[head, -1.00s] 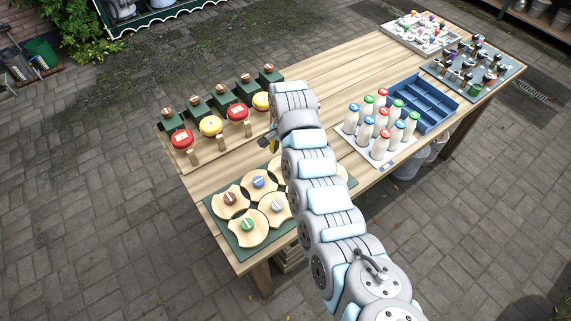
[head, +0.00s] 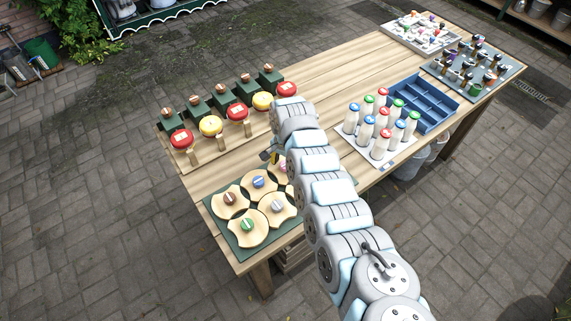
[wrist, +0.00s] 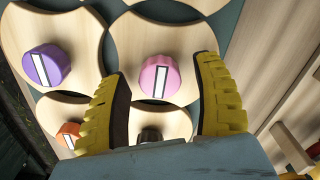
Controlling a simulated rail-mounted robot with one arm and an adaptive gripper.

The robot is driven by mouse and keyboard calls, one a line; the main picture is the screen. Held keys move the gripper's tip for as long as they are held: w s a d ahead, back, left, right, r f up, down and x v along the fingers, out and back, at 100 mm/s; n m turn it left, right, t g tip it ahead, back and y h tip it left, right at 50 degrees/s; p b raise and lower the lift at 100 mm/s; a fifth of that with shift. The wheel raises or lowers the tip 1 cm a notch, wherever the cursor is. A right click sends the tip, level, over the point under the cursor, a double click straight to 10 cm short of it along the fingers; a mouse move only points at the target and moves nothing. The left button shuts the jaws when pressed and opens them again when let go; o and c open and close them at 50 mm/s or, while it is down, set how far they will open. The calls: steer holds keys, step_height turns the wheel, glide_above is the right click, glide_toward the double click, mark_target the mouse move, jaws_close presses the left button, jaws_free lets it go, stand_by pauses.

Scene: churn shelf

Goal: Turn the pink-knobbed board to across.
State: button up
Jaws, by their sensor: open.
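The pink knob (wrist: 160,77) has a white stripe that runs nearly up and down in the wrist view. It sits on a pale wooden board (wrist: 165,38) with curved cut-outs. In the head view the pink knob (head: 283,167) shows only partly beside my arm. My gripper (wrist: 165,68) is open, its yellow fingers on either side of the pink knob, with gaps between. I cannot tell how high the fingertips are above the board. In the head view my gripper (head: 269,156) is small and partly hidden by my arm.
Neighbouring boards carry a purple knob (wrist: 48,66), an orange knob (wrist: 70,134) and a dark knob between the fingers. They lie on a green base (head: 240,254).

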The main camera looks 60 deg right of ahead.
jaws_close()
steer(key=n+p, duration=0.2)
steer(key=n, duration=0.1)
steer(key=shift+r+p, duration=0.1)
steer(key=shift+p, duration=0.25)
steer(key=n, duration=0.5)
steer(key=shift+n+p, duration=0.35)
steer(key=shift+n, duration=0.05)
steer(key=n, duration=0.4)
steer(key=shift+f, duration=0.2)
steer(key=shift+n+b, duration=0.65)
steer(key=shift+n, duration=1.85)
